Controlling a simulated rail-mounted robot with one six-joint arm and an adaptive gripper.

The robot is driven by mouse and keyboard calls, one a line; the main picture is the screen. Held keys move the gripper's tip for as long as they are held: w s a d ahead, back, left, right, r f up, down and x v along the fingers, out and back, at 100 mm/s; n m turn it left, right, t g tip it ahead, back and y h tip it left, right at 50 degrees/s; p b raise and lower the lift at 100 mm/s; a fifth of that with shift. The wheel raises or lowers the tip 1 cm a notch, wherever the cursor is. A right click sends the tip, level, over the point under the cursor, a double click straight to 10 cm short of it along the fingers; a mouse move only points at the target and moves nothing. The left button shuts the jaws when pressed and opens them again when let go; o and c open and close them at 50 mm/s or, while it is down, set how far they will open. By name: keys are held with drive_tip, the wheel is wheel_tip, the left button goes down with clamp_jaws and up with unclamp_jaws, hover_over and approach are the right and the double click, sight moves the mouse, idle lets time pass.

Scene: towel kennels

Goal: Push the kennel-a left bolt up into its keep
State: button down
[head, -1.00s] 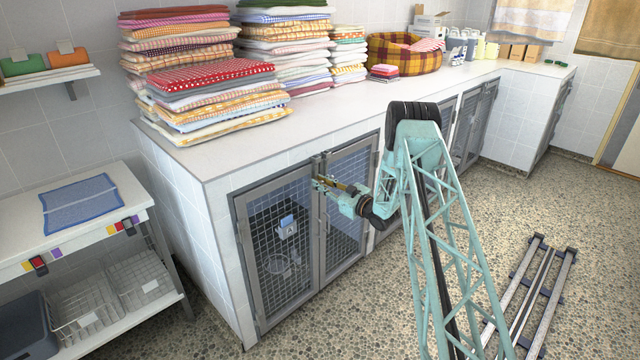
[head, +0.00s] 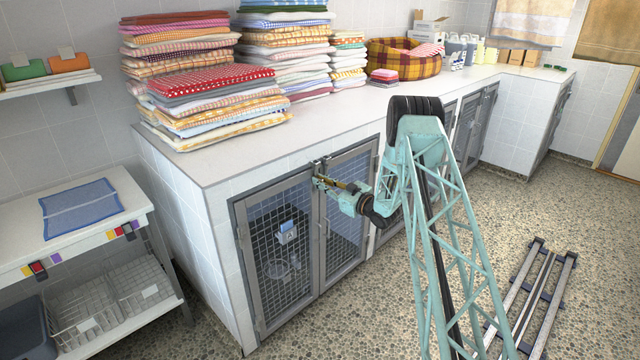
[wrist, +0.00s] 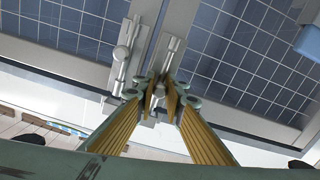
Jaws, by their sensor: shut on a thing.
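Kennel A (head: 239,250) is the mesh-doored cupboard under the counter, with a blue "A" card (head: 287,232) behind its left door. My gripper (head: 319,182) is at the top of the seam where the two doors meet. In the wrist view, which looks upside down, my gripper's ochre fingers (wrist: 161,99) are closed around the lower end of a silver bolt (wrist: 170,55), seemingly the left door's bolt. The fingers partly hide its knob. A second silver bolt (wrist: 125,55) lies beside it on the other door's frame, apart from the fingers. Whether the held bolt's tip enters its keep is unclear.
The counter edge (head: 270,170) runs just above the doors, with towel stacks (head: 220,95) on top. A white side table (head: 130,195) stands at the left. Metal rails (head: 545,300) lie on the pebbled floor at the right.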

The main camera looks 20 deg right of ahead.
drive_tip(key=shift+w+r, duration=0.1)
drive_tip(key=shift+r, duration=0.2)
drive_tip(key=c, duration=2.6)
unclamp_jaws()
drive_tip(key=shift+c, duration=0.2)
drive_tip(key=shift+f, duration=0.1)
drive_tip(key=v, duration=1.2)
